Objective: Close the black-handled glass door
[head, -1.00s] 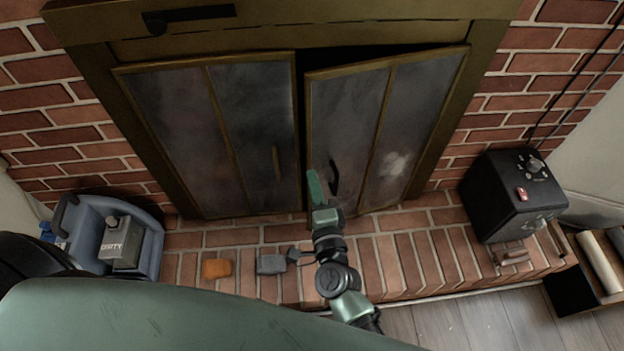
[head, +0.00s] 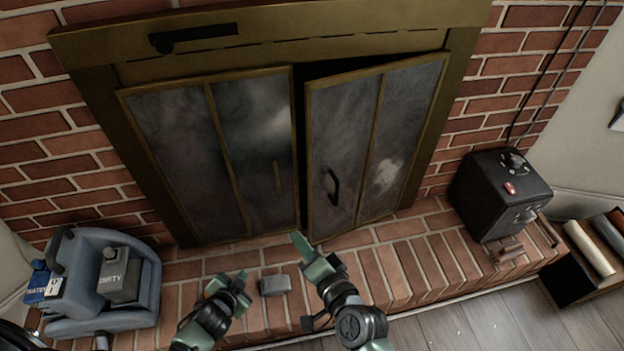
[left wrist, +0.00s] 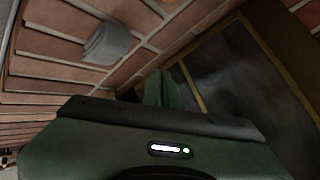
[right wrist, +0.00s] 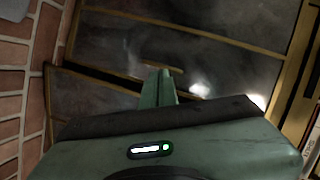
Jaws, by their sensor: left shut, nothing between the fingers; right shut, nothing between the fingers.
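The black-handled glass door (head: 379,145) is the right-hand fireplace door. It stands ajar, with a dark gap along its top and left edges. Its curved black handle (head: 331,187) is in clear view. My right gripper (head: 299,243) is shut and empty, low in front of the gap between the doors and apart from the handle. In the right wrist view its fingers (right wrist: 158,86) point toward the doors. My left gripper (head: 239,279) is shut and empty over the brick hearth; its fingers also show in the left wrist view (left wrist: 159,86).
The left glass door (head: 190,150) looks shut. A blue-grey caddy (head: 140,285) with a "DIRTY" tank stands at left.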

